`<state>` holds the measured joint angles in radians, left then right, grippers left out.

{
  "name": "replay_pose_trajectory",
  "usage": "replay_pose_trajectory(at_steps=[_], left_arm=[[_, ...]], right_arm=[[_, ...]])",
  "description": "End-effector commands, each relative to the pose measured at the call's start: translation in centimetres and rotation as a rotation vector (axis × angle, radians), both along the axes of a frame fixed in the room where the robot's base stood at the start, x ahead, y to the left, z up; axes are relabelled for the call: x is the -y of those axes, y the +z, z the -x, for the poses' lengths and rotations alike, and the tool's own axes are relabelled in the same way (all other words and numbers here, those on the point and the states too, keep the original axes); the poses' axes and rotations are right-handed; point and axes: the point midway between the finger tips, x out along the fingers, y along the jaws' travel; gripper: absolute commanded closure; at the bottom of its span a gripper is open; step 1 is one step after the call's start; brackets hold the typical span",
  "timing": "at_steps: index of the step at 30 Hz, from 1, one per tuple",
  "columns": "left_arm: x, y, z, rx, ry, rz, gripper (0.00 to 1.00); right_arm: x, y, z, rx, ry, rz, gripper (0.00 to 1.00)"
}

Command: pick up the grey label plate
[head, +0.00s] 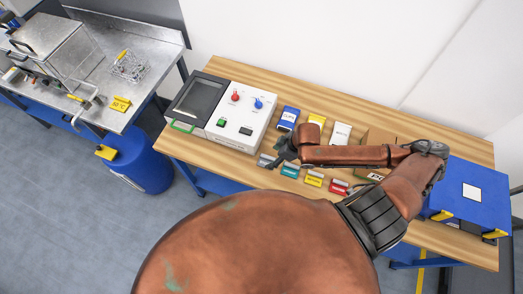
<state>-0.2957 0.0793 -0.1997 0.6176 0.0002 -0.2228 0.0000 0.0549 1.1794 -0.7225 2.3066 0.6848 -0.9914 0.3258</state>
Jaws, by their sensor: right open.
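The grey label plate (266,160) stands near the front edge of the wooden bench, at the left end of a row of small coloured plates. My right gripper (279,160) is open just to the right of the grey plate, above the bench. It looks very close to the plate, and I cannot tell whether they touch. The gripper partly covers the space between the grey plate and the teal plate (290,171). My left gripper is not in view.
A yellow plate (314,179) and a red plate (338,187) continue the row. Behind stand a control box (234,118) and blue (288,117), yellow (317,120) and white (340,132) boxes. A blue case (470,192) is at the right. Bare wood lies left of the grey plate.

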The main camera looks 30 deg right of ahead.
Motion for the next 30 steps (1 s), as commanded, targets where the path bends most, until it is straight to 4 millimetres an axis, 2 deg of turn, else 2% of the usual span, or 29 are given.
replay_pose_trajectory(at_steps=[1,5,11,13,15,18,21,25,30], left_arm=[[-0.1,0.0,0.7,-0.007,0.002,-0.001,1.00],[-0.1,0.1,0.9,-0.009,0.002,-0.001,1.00],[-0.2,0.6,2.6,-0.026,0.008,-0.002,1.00],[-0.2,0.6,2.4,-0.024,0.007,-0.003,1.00],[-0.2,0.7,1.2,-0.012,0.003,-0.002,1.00],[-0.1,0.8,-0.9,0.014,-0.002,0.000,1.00],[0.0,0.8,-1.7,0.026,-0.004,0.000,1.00],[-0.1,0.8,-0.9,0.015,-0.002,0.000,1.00],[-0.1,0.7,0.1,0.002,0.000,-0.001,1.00]], right_arm=[[-0.3,-0.6,-0.1,-0.002,-0.001,-0.003,0.40],[-0.7,-1.9,-1.0,-0.006,0.004,-0.001,0.40],[-0.8,-4.7,-2.7,-0.010,0.005,-0.001,0.40],[-1.0,-5.6,-3.0,-0.010,0.005,0.000,0.40],[-1.2,-6.3,-3.1,-0.009,0.006,0.000,0.40],[-1.3,-6.7,-3.2,-0.010,0.006,0.000,0.40],[-1.3,-6.8,-3.2,-0.010,0.007,0.001,0.40],[-1.3,-6.8,-3.2,-0.009,0.007,0.000,0.41],[-1.2,-6.8,-3.2,-0.009,0.006,0.001,0.53]])
